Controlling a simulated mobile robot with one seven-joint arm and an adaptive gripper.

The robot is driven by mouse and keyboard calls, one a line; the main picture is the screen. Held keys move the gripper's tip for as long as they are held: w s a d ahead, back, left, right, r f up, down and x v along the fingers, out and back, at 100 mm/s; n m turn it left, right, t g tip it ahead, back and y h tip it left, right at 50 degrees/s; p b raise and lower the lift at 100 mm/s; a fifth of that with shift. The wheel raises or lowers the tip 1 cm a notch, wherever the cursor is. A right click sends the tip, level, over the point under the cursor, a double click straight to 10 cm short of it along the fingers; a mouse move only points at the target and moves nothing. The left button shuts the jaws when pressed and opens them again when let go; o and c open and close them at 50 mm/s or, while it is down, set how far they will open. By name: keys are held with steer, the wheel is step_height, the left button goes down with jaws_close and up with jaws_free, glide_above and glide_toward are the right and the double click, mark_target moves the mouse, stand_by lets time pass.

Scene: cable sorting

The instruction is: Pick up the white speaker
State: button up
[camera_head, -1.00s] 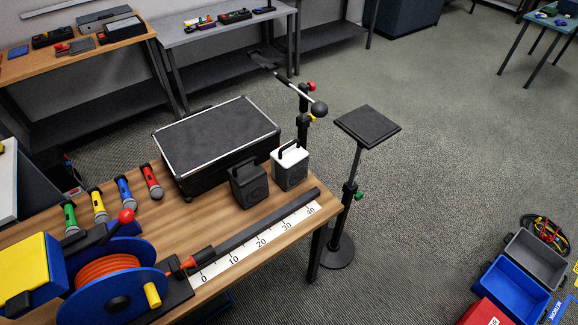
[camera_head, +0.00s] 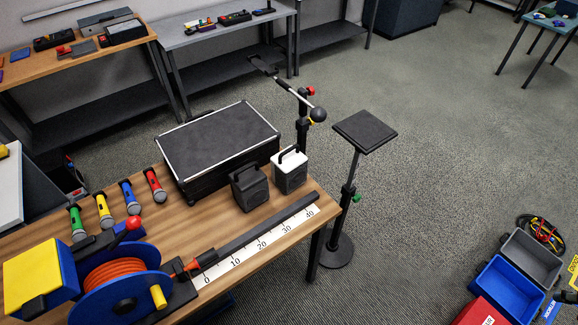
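The white speaker (camera_head: 290,171) stands upright on the wooden table (camera_head: 185,222), near its right end. It has a black carry handle on top and a pale grey front. A black speaker (camera_head: 249,187) of similar shape stands close on its left. Nothing holds the white speaker.
A black case (camera_head: 218,140) stands behind the speakers, and a microphone stand (camera_head: 303,118) is behind the white one. A ruler strip (camera_head: 262,245) lies in front. A black-topped stand (camera_head: 364,131) is to the right. Open floor lies beyond; bins (camera_head: 505,290) are at lower right.

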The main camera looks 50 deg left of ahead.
steer(key=w+a+n+g+p, duration=0.1)
steer(key=w+a+n+p, duration=0.3)
steer(key=a, duration=0.8)
steer(key=w+a+r+n+y+p, duration=0.15)
steer(key=w+a+n, duration=0.25)
steer(key=a+n, duration=0.55)
steer(key=w+a+f+n+g+h+p, duration=0.1)
steer(key=w+a+n+p, duration=0.25)
steer(key=a, duration=1.15)
steer(key=s+a+f+n+p, duration=0.2)
steer(key=a+n, duration=0.1)
steer(key=a, duration=0.6)
steer(key=s+a+f+n+p, duration=0.2)
steer(key=a+f+n+p, duration=0.1)
steer(key=a, duration=0.6)
steer(key=s+a+f+n+p, duration=0.2)
steer(key=s+a+f+n, duration=0.1)
steer(key=s+a, duration=0.3)
steer(key=s+a+f+n+p, duration=0.1)
steer(key=s+a+f+n, duration=0.3)
steer(key=a, duration=0.6)
step_height(320, 180, down, 3)
steer(key=s, duration=0.2)
steer(key=shift+s+a+r+n+g+y+p, duration=0.2)
steer(key=shift+s+a+n+g+y+p, duration=0.1)
steer(key=shift+s+y+p, duration=0.05)
steer(key=shift+f, duration=0.1)
steer(key=shift+x, duration=4.2)
steer(key=shift+w, duration=0.1)
